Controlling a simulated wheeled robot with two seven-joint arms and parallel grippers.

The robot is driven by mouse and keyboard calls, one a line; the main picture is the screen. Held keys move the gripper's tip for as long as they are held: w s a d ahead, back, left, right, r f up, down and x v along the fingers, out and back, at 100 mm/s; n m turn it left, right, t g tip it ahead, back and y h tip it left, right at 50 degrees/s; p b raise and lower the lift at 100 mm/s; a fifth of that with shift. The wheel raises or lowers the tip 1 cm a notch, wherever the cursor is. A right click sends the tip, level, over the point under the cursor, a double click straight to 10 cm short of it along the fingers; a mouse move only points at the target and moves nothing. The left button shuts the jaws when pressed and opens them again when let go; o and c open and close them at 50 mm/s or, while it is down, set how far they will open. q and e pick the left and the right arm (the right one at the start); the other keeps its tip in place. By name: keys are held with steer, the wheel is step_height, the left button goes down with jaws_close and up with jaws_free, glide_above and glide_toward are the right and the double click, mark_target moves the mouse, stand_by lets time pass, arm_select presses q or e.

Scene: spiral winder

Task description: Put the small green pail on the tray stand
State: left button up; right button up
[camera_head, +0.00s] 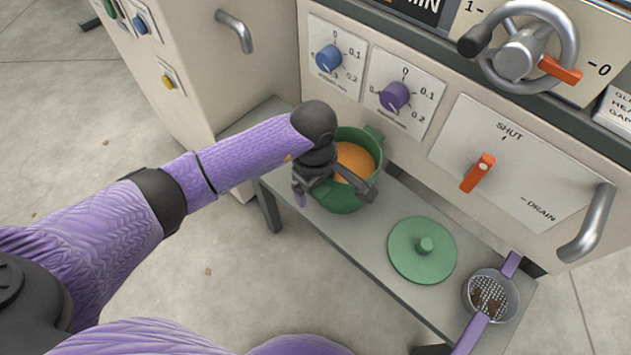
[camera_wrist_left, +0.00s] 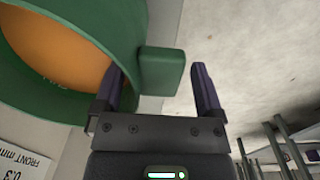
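The small green pail (camera_head: 348,197) has orange contents and stands upright on a narrow grey bench (camera_head: 392,277) below the machine panel. My left gripper (camera_head: 334,190) is over the pail's near side and hides part of its rim. In the left wrist view, the pail (camera_wrist_left: 105,24) fills the upper left, and its green side lug (camera_wrist_left: 162,72) lies between the two dark fingers of my open left gripper (camera_wrist_left: 158,78). A gap shows on each side of the lug. My right gripper is out of view. I cannot tell whether the grey bench is the tray stand.
A green lid (camera_head: 412,262) with a knob lies on the bench right of the pail. A strainer (camera_head: 488,296) with dark bits sits at the bench's right end. The machine's blue knob (camera_head: 328,58), purple knob (camera_head: 395,97) and orange lever (camera_head: 478,173) stick out above.

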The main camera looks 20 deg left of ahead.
arm_select(q)
steer(key=shift+r, duration=0.1)
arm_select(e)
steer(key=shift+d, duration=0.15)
arm_select(q)
step_height(320, 180, up, 12)
steer(key=p, duration=0.7)
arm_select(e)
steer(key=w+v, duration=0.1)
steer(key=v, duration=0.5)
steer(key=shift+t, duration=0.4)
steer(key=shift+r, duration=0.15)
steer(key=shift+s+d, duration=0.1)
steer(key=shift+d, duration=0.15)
